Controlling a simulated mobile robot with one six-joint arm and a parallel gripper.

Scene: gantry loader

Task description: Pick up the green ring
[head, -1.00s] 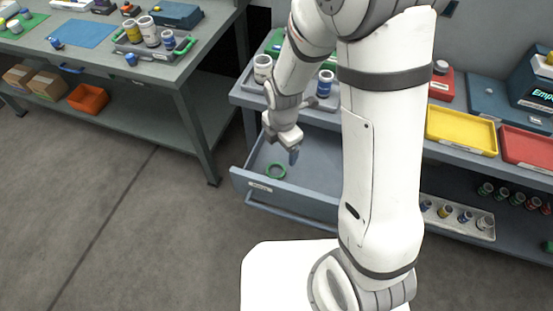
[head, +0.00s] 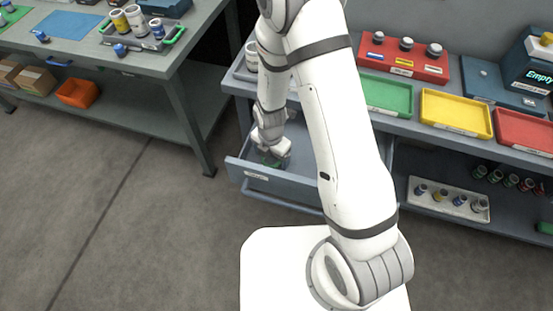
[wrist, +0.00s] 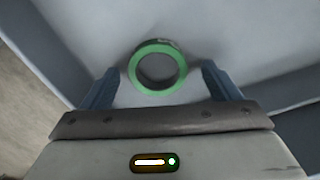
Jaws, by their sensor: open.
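The green ring (wrist: 158,88) lies flat on the floor of the open drawer (head: 300,186). In the wrist view it sits between and slightly beyond the two blue fingertips of my gripper (wrist: 160,74), with a gap on each side. My gripper is open and empty.
The drawer's walls stand close around my gripper. Above it, the bench carries a green tray (head: 385,95), a yellow tray (head: 456,112) and a red tray (head: 525,132). A white holder with several small bottles (head: 449,199) is on the lower shelf.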

